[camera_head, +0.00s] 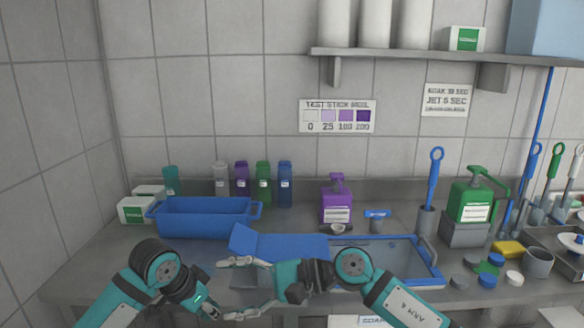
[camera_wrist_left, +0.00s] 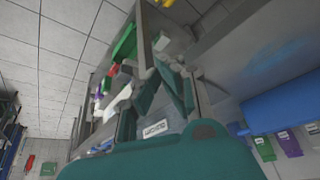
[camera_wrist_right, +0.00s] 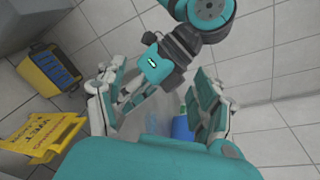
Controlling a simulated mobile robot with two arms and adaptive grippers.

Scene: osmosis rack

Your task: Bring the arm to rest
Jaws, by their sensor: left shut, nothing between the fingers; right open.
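My left gripper (camera_head: 211,312) is low at the front of the counter in the head view, below the blue bin, pointing down and right. It is shut and empty; its fingers also show in the left wrist view (camera_wrist_left: 168,88). My right gripper (camera_head: 230,289) comes in from the right and points left. Its two fingers are spread wide with nothing held between them. In the right wrist view its open fingers (camera_wrist_right: 160,108) stand apart, with my left arm showing just beyond them. The two grippers are close together; whether they touch cannot be told.
A blue bin (camera_head: 205,219) stands behind my left arm. A blue tilted panel (camera_head: 280,243) and a blue-rimmed basin (camera_head: 390,252) lie behind my right gripper. Bottles (camera_head: 263,184) line the wall. A yellow floor sign (camera_wrist_right: 38,135) and yellow bucket (camera_wrist_right: 52,72) are on the floor.

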